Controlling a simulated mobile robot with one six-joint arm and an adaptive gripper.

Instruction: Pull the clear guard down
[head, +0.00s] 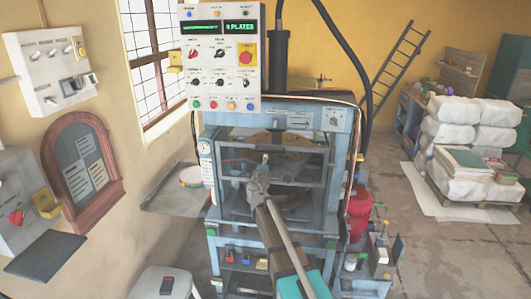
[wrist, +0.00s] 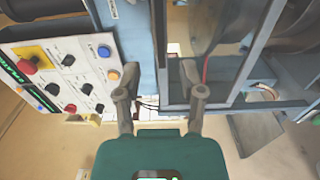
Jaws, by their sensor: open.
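The clear guard (head: 312,175) is a grey-framed see-through panel across the front opening of the blue press. Dark machine parts show through it. In the wrist view its grey frame and clear pane (wrist: 208,50) fill the top centre, beyond my right finger. My gripper (head: 264,160) is in front of the guard in the head view and covers part of it. In the wrist view my gripper (wrist: 160,95) has its two fingers spread wide, with no object clearly held between them. I cannot tell whether a finger touches the guard frame.
A control panel (head: 220,60) with knobs and a red button hangs at the press's upper left; it also shows in the wrist view (wrist: 65,75). A side tray (head: 175,200) and a stool (head: 165,282) stand left. A red canister (head: 358,212) stands right. Open floor lies further right.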

